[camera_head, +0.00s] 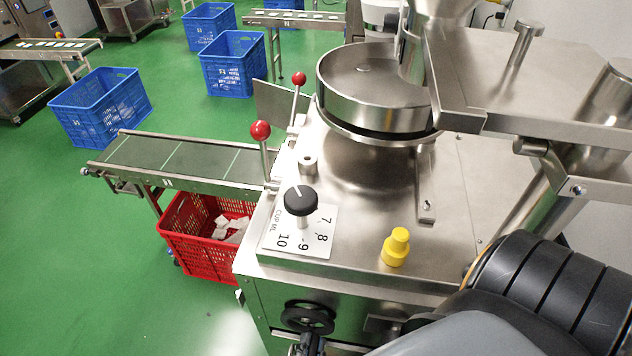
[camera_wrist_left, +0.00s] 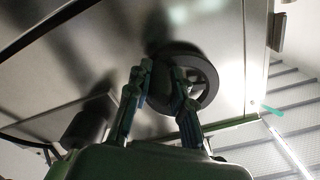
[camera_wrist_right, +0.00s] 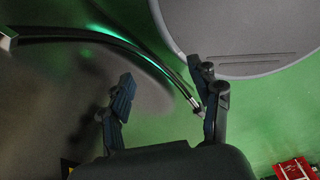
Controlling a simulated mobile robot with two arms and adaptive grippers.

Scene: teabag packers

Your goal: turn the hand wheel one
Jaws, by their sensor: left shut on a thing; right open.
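The black hand wheel (camera_head: 309,316) is on the front of the steel machine, below its top edge. My left gripper (camera_head: 308,345) is just below it in the head view, mostly cut off by the frame edge. In the left wrist view, my left gripper's fingers (camera_wrist_left: 162,72) are shut on the left part of the hand wheel's (camera_wrist_left: 207,76) rim. The exact contact is dark and partly hidden by the fingers. My right gripper (camera_wrist_right: 165,88) is open and empty in the right wrist view, its fingers well apart.
The machine top holds a black knob (camera_head: 300,200) with a number scale, a yellow stepped piece (camera_head: 396,247) and two red-ball levers. A red crate (camera_head: 195,252) stands under the conveyor (camera_head: 190,157). Blue crates (camera_head: 100,107) stand on the open green floor.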

